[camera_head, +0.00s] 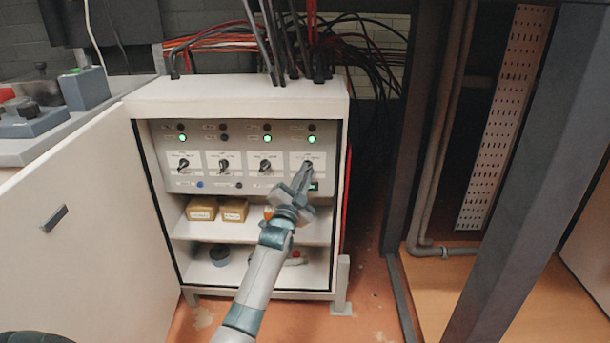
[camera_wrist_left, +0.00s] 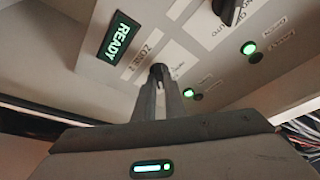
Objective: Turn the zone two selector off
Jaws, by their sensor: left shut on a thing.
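The open white cabinet (camera_head: 240,100) has a grey control panel with a row of black rotary selectors. The rightmost selector (camera_head: 308,165) is at my left gripper (camera_head: 305,176), which reaches up to it from below. In the left wrist view, the fingers of my left gripper (camera_wrist_left: 160,88) are shut on this dark selector knob (camera_wrist_left: 159,69). My right gripper is not in view.
Other selectors sit to the left, including one (camera_head: 265,165) beside the held one. Green lamps (camera_head: 267,139) glow above. A green READY display (camera_wrist_left: 120,38) is close to the fingers. The cabinet door (camera_head: 90,240) stands open at left. Boxes (camera_head: 234,210) sit on the shelf below.

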